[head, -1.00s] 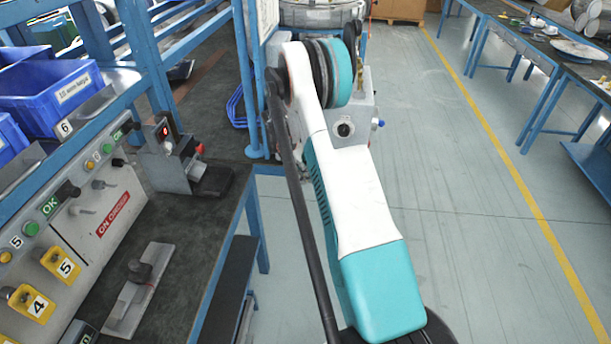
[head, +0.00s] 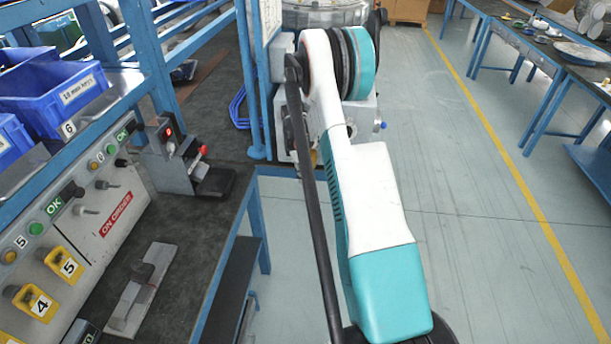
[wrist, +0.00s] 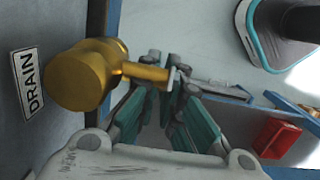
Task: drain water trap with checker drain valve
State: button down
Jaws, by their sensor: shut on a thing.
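The brass drain valve (wrist: 85,75) is at the left of the wrist view, beside a white label reading DRAIN (wrist: 28,82) on a grey panel. Its thin brass handle (wrist: 147,72) reaches right to the fingertips. My gripper (wrist: 166,78) is shut on the end of this handle, with its teal fingers on either side of it. In the head view, my arm covers part of a grey box (head: 364,120) with a blue knob on its right side; my gripper is hidden there. No water is visible.
A blue-framed bench (head: 222,250) with a control panel (head: 85,225) and blue bins (head: 75,92) stands at the left. A blue post (head: 262,85) rises close beside my arm. Open floor (head: 480,210) lies to the right, before another bench (head: 530,55).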

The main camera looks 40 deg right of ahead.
jog(key=c, duration=2)
grip_release()
jog(key=shift+c, duration=0.2)
jog(key=shift+r, duration=0.1)
notch_tip(320, 180, up, 12)
jog(key=w+a, duration=0.1)
jog(key=shift+w, duration=0.15)
